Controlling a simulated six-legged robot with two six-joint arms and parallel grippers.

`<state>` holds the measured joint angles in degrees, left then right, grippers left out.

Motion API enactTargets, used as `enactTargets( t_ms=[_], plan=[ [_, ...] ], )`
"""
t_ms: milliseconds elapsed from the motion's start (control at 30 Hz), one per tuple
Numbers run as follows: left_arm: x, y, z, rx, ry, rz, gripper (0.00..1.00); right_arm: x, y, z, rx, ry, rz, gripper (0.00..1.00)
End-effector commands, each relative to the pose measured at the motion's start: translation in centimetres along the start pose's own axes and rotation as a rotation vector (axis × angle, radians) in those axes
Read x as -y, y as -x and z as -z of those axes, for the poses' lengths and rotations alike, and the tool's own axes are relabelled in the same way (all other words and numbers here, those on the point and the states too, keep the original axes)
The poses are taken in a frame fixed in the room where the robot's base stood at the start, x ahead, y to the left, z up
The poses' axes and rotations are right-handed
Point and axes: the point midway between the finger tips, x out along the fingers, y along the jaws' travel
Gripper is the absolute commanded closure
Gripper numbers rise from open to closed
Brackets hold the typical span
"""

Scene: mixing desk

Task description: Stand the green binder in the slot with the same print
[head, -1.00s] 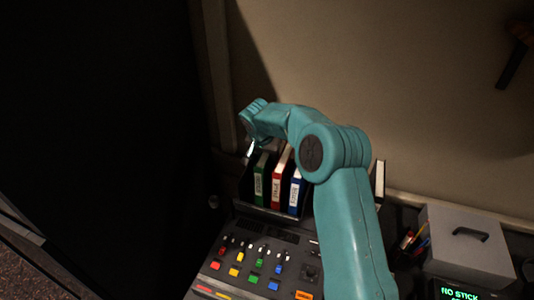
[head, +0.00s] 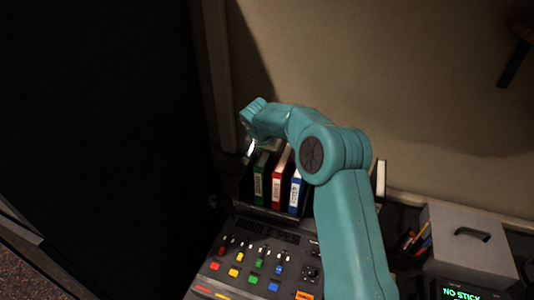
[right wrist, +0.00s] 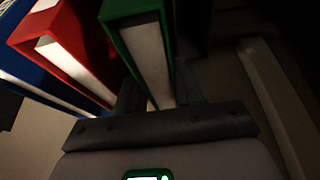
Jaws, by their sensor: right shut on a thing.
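The green binder (head: 260,178) stands upright at the left end of a row of binders in a dark rack behind the mixing desk. It also shows in the right wrist view (right wrist: 133,24). My right gripper (head: 256,148) reaches down on it from above; its fingers are shut on the binder. The red binder (head: 278,178) and the blue binder (head: 296,192) stand just to its right. The spine labels are too small to read. The prints on the slots and the binder's bottom edge are not visible. My left gripper is not in view.
The mixing desk (head: 255,265) with several coloured buttons lies in front of the binders. A grey box (head: 468,240) with a handle stands at the right beside pens. Another pale binder edge (head: 379,180) shows behind my right arm. The wall is close behind.

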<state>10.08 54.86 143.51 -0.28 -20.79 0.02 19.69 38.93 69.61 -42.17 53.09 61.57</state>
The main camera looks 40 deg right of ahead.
Motion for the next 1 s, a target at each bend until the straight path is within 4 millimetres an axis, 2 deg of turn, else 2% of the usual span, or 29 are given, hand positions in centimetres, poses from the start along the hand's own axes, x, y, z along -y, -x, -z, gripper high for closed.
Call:
enactTargets(
  t_ms=[367, 400, 500, 833, 1000],
  plan=[
    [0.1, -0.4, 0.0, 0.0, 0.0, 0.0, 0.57, 0.0, -0.2, 0.0, -0.002, -0.001, 0.002, 1.0],
    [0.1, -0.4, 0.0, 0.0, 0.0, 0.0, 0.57, 0.0, -0.2, 0.0, -0.002, -0.001, 0.002, 0.61],
    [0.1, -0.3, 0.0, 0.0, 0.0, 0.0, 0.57, 0.0, -0.2, 0.0, -0.002, -0.001, 0.001, 0.34],
    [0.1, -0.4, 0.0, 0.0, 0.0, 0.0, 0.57, 0.0, -0.3, -0.2, 0.001, 0.0, -0.001, 0.34],
    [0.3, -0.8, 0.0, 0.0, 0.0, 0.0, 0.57, 0.1, 1.4, -0.1, -0.002, 0.0, 0.002, 0.34]
  ],
)
